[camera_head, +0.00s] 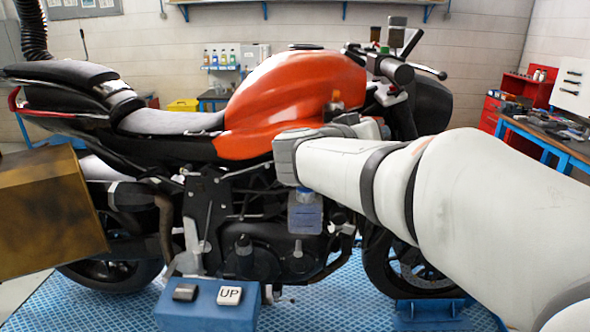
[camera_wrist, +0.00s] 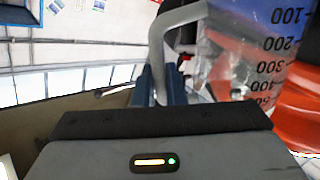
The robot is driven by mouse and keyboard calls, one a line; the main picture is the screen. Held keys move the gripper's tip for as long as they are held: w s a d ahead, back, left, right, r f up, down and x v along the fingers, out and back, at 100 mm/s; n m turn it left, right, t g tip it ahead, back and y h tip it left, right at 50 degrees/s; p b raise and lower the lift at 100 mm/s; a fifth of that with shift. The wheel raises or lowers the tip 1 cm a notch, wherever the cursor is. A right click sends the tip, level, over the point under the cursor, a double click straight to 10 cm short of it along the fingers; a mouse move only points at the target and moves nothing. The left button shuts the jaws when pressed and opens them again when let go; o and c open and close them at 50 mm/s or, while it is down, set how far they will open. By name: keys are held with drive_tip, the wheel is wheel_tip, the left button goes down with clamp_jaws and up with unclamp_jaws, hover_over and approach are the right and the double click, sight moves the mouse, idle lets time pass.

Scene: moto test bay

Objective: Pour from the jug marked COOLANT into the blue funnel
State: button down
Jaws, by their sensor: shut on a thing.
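My gripper (camera_wrist: 160,88) shows dark blue fingers in the wrist view, closed on the grey handle of a clear jug (camera_wrist: 222,62). The jug has black graduation marks from 100 downward in that view, and a blue area near its top edge. My fingers are hidden there. No COOLANT marking can be read in either view.
A motorcycle with an orange tank (camera_head: 292,98) stands close behind the jug. A blue box with an UP button (camera_head: 229,295) stands in front. A brown box (camera_head: 48,212) is at left. Several bottles (camera_head: 220,58) stand on a back shelf. A workbench (camera_head: 545,133) is at right.

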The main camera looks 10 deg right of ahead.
drive_tip(key=shift+s+d+f+m+t+b, duration=0.1)
drive_tip(key=shift+s+d+m+t+b, duration=0.2)
drive_tip(key=shift+m+b, duration=0.5)
drive_tip(key=shift+s+d+m+g+b, duration=0.1)
drive_tip(key=shift+s+m+b, duration=0.35)
drive_tip(key=shift+m+b, duration=0.3)
drive_tip(key=shift+s+d+f+m+t+b, duration=0.1)
drive_tip(key=shift+s+d+m+t+b, duration=0.2)
drive_tip(key=shift+m+b, duration=0.5)
drive_tip(key=shift+s+a+r+m+h+b, duration=0.1)
drive_tip(key=shift+s+r+m+h+b, duration=0.15)
drive_tip(key=shift+b, duration=0.2)
drive_tip(key=shift+r, duration=0.1)
drive_tip(key=s+r+p, duration=0.1)
drive_tip(key=s+d+r+p, duration=0.1)
drive_tip(key=s+d+p, duration=0.1)
drive_tip(key=shift+s+r, duration=0.3)
drive_tip(key=shift+r, duration=0.1)
drive_tip(key=shift+a, duration=0.1)
drive_tip(key=shift+s, duration=0.1)
